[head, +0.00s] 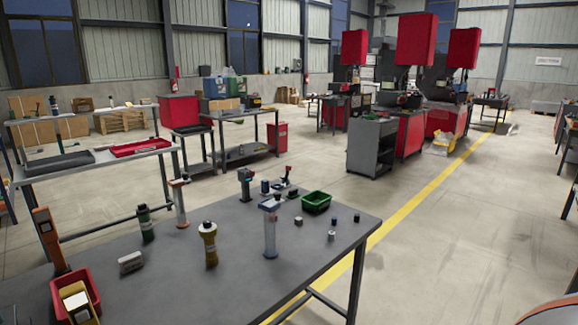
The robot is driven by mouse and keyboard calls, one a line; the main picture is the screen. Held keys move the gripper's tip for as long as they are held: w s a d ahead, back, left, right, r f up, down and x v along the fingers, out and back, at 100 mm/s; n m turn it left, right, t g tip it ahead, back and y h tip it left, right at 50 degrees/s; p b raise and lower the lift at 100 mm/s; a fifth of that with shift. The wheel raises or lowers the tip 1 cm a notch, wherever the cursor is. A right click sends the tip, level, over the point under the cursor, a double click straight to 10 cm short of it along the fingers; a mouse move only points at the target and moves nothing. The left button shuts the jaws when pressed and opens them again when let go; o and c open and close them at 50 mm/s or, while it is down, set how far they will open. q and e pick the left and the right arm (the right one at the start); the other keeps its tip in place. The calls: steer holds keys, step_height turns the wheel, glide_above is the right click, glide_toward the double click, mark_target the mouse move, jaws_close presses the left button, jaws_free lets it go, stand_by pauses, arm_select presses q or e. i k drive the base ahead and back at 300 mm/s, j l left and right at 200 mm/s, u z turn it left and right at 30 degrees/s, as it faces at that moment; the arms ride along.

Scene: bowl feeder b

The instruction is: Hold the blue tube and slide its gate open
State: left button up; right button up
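A pale blue-white tube (270,236) with a darker blue-grey top stands upright on the dark grey table, right of the middle of the tabletop. It is the likeliest blue tube. Its gate is too small to make out, so I cannot tell whether it is open or shut. Nothing holds the tube. Neither of my grippers is in the head view.
The dark table (180,280) also bears a yellow bottle (210,246) left of the tube, a green bottle (146,224), a grey block (131,262), a red bin (75,292) and a green tray (316,201). Small cylinders stand right of the tube. The front middle is bare.

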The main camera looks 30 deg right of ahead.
mark_target(277, 195)
steer(key=l+u, duration=0.15)
steer(key=l, duration=0.4)
steer(key=l+u, duration=0.1)
steer(key=l, duration=0.45)
steer(key=l+u, duration=0.15)
steer(key=l, duration=0.4)
steer(key=l+u, duration=0.15)
steer(key=l, duration=0.45)
steer(key=l+u, duration=0.15)
steer(key=l, duration=0.4)
steer(key=k+l+u, duration=0.1)
steer(key=l, duration=0.4)
steer(key=k+l+u, duration=0.15)
steer(key=l, duration=0.4)
